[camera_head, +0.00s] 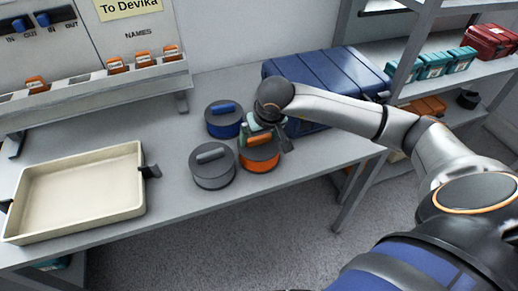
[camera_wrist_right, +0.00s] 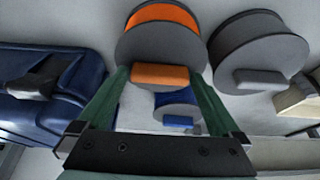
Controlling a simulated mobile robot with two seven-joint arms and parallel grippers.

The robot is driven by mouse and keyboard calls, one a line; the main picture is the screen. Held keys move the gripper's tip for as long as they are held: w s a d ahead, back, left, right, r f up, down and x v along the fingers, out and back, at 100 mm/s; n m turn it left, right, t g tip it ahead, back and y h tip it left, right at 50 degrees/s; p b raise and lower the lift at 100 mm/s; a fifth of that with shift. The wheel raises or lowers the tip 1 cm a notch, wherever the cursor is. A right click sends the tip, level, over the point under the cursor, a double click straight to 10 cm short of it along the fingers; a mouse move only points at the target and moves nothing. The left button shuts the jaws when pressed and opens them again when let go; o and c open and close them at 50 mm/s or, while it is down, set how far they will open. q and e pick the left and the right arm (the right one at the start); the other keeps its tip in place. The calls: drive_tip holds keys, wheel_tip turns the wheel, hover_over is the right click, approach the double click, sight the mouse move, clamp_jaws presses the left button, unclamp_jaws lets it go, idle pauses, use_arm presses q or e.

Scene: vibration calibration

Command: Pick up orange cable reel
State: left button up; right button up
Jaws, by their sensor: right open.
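The orange cable reel (camera_head: 261,162) stands on the grey table, beside a grey reel (camera_head: 213,166) and in front of a blue reel (camera_head: 223,119). My right gripper (camera_head: 264,148) is above the orange reel and covers part of it. In the right wrist view, the orange reel (camera_wrist_right: 160,50) has a dark round top with an orange handle block (camera_wrist_right: 160,75). The two green fingers of the right gripper (camera_wrist_right: 158,90) are spread apart, one on each side of the handle, with nothing clearly gripped. My left gripper does not show.
A large blue case (camera_head: 325,75) stands behind and right of the reels. It also shows at the left in the wrist view (camera_wrist_right: 50,95). A beige tray (camera_head: 80,192) sits at the left. A shelf unit (camera_head: 440,84) stands at the right. The table (camera_head: 170,200) between tray and reels is clear.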

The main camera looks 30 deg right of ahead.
drive_tip(key=shift+c, duration=0.2)
drive_tip(key=shift+r, duration=0.1)
clamp_jaws()
idle(0.4)
